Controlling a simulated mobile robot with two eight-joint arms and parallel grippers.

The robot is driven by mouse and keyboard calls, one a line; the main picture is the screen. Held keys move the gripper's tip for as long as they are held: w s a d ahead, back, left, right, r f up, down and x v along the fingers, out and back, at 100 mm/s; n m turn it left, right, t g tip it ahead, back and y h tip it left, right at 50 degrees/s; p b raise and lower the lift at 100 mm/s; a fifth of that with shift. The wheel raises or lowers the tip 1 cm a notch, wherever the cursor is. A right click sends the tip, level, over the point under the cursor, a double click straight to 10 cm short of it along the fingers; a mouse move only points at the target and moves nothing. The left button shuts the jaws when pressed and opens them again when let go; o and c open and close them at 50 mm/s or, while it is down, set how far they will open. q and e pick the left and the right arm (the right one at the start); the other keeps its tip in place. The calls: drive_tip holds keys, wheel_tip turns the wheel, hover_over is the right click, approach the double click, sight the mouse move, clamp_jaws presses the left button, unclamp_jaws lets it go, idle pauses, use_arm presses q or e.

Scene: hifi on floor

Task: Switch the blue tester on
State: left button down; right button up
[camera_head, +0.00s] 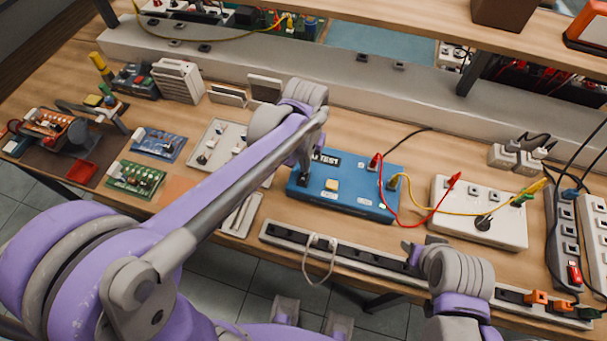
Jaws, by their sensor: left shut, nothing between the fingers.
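The blue tester (350,205) lies flat on the wooden bench, a box with "TEST" printed on its top. It has a pale yellow button (331,184) and small pale labels. Red and yellow leads plug into its right part. My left gripper (306,172) is shut and empty, pointing down over the tester's left end. My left wrist and fingers hide part of that end, so I cannot tell whether the fingertips touch it or what lies beneath. My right gripper (416,250) is low by the front power strip; its opening is unclear.
A long power strip (350,252) runs along the bench's front edge, with a white plug and cord. A white box (490,205) takes the lead ends at the right. Circuit boards (135,178) lie at the left. A raised shelf (400,30) spans the back.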

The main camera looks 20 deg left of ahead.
use_arm(q)
wheel_tip(320, 180, up, 6)
drive_tip(key=p, duration=0.2)
drive_tip(key=shift+p, duration=0.4)
use_arm(e)
drive_tip(key=r, duration=0.1)
drive_tip(key=w+r, duration=0.1)
drive_tip(key=r, duration=0.2)
drive_tip(key=shift+w+r, duration=0.2)
drive_tip(key=shift+w, duration=0.2)
use_arm(q)
drive_tip(key=shift+f, duration=0.1)
use_arm(e)
drive_tip(key=shift+s, duration=0.1)
use_arm(q)
drive_tip(key=s+a+f+t, duration=0.1)
drive_tip(key=s+a+t, duration=0.4)
drive_tip(key=s, duration=0.7)
drive_tip(key=shift+s+a+f+t, duration=0.25)
drive_tip(key=shift+a+t, duration=0.15)
drive_tip(key=shift+a, duration=0.4)
